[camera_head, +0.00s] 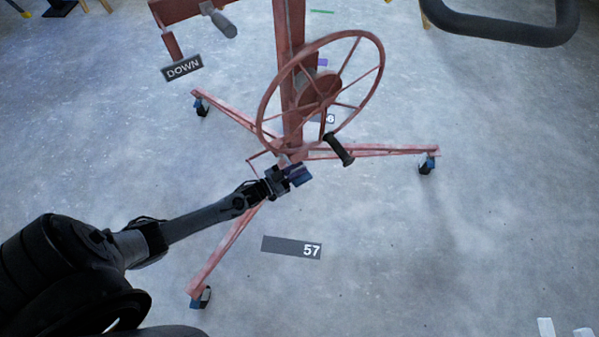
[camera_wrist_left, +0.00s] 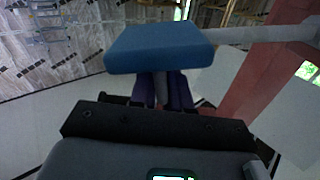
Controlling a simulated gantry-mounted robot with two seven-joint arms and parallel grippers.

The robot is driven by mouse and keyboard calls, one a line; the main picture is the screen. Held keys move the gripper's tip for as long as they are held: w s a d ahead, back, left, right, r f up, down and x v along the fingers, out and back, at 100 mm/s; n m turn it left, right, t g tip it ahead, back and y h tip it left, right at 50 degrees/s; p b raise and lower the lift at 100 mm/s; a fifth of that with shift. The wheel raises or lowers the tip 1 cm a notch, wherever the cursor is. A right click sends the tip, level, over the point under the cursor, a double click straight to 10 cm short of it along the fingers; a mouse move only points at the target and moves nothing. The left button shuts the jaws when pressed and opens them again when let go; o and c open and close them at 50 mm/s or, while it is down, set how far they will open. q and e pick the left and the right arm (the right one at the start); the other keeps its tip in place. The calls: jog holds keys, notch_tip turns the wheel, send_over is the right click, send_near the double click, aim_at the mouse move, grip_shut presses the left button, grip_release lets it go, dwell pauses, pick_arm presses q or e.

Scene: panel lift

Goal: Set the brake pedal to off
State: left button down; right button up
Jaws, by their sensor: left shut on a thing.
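The brake pedal (camera_head: 299,174) is a small blue block low at the base of the red panel lift's post (camera_head: 291,85). In the left wrist view the pedal (camera_wrist_left: 160,47) shows as a blue slab just beyond the fingers, with a pale grey bar running from it to the right. My left gripper (camera_head: 286,179) reaches it from the lower left. Its dark purple fingers (camera_wrist_left: 165,90) are shut on a narrow grey part under the blue slab, which hides the fingertips. My right gripper is in neither view.
The lift's red handwheel (camera_head: 365,85) with a black handle (camera_head: 339,150) hangs just above my left gripper. Red legs on casters (camera_head: 427,165) spread across the floor. A "DOWN" sign (camera_head: 182,68) hangs at upper left.

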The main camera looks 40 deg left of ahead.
pick_arm(q)
jog(key=shift+w+a+r+n+p, duration=0.15)
jog(key=shift+a+r+n+p, duration=0.35)
jog(key=shift+r, duration=0.15)
jog(key=shift+w+a+r+n+p, duration=0.1)
jog(key=shift+a+r+n+p, duration=0.25)
jog(key=shift+r+n, duration=0.25)
jog(key=shift+a+r, duration=0.2)
jog(key=shift+n, duration=0.3)
jog(key=c, duration=1.3)
grip_release()
jog(key=shift+a, duration=0.1)
jog(key=shift+o, duration=0.5)
jog(key=shift+w+a, duration=0.1)
jog(key=shift+a, duration=0.05)
